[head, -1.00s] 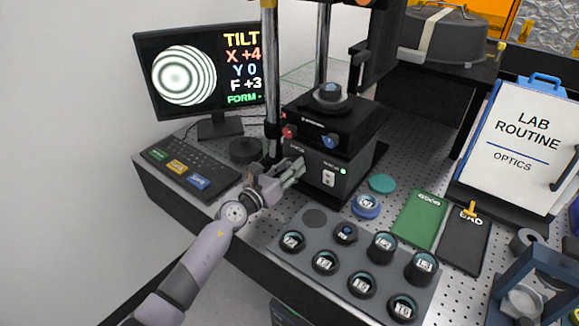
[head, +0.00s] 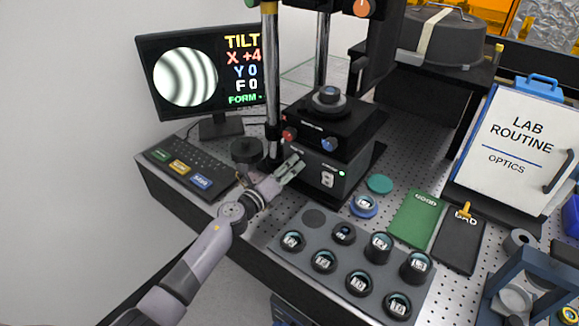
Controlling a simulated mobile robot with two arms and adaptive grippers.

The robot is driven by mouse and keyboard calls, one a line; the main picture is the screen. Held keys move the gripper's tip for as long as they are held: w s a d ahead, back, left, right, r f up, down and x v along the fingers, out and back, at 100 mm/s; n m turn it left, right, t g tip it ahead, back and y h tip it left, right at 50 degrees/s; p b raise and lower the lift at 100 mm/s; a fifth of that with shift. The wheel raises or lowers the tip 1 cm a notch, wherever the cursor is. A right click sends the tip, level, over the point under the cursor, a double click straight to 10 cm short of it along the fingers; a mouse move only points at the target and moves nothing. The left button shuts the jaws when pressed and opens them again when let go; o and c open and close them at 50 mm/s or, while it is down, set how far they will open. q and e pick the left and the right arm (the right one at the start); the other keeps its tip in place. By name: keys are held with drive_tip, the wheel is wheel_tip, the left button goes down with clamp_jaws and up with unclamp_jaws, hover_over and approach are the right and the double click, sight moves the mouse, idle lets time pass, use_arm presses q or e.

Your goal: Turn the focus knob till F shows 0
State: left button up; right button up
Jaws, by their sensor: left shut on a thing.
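The monitor (head: 198,80) at the upper left shows a round patch of curved, near-vertical grey stripes. Its text reads TILT, X +4, Y 0, F 0, FORM. The black interferometer (head: 330,143) stands right of it, with a red knob (head: 289,134) and a blue knob (head: 329,144) on its upper block. My left gripper (head: 291,168) is shut at the left part of the lower front panel, where the focus knob is hidden between its fingers. My right gripper is not in view.
A grey tray (head: 333,257) with several labelled round pieces lies in front. The keyboard (head: 188,168) is left of my gripper. A green GOOD mat (head: 414,222) and black BAD mat (head: 461,243) lie to the right, near the lab routine board (head: 521,140).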

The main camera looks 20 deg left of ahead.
use_arm(q)
drive_tip(key=shift+n, duration=0.3)
drive_tip(key=o, duration=1.2)
drive_tip(key=shift+c, duration=0.2)
drive_tip(key=v, duration=1.2)
idle(0.9)
